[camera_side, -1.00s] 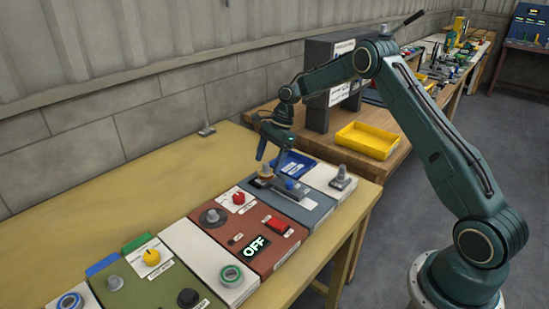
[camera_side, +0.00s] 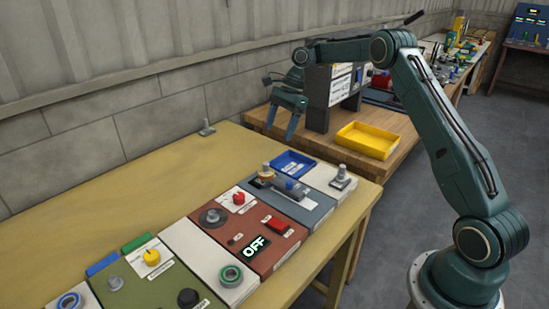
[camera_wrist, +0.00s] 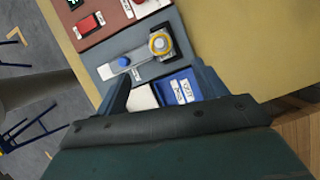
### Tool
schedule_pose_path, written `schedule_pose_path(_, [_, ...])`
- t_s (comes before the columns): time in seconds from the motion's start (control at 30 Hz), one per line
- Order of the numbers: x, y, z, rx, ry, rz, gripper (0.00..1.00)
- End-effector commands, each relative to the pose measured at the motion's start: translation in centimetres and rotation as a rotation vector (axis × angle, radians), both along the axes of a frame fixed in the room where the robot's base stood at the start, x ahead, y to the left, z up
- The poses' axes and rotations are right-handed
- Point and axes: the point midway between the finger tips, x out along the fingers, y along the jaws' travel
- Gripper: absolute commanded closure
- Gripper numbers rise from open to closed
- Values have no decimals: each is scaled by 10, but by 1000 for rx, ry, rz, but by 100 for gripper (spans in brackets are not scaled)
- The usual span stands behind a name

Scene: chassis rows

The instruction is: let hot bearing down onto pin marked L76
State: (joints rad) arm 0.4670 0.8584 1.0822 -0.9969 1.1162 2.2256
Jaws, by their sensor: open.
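A brass-coloured bearing (camera_side: 267,175) sits around a grey upright pin on the blue-grey module (camera_side: 305,208). In the wrist view, the bearing (camera_wrist: 160,43) shows as a yellow ring with the grey pin top inside it, beside a dark block. I cannot read any L76 mark. My gripper (camera_side: 291,128) is open and empty, raised behind and apart from the bearing. In the wrist view, my fingers (camera_wrist: 160,88) are spread with nothing between them. How far down the pin the bearing sits is hard to tell.
A blue tray (camera_side: 291,171) stands beside the module, and a white module with another grey post (camera_side: 341,179) is to the right. A red-brown panel (camera_side: 222,240) reading OFF is to the left. A yellow bin (camera_side: 368,141) stands on the back bench.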

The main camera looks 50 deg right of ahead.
Motion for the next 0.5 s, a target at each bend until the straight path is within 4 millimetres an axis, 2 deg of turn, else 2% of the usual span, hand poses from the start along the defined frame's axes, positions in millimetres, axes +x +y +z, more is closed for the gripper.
schedule_pose_path(0.5, [-1,-10,25,2,-1,0,29])
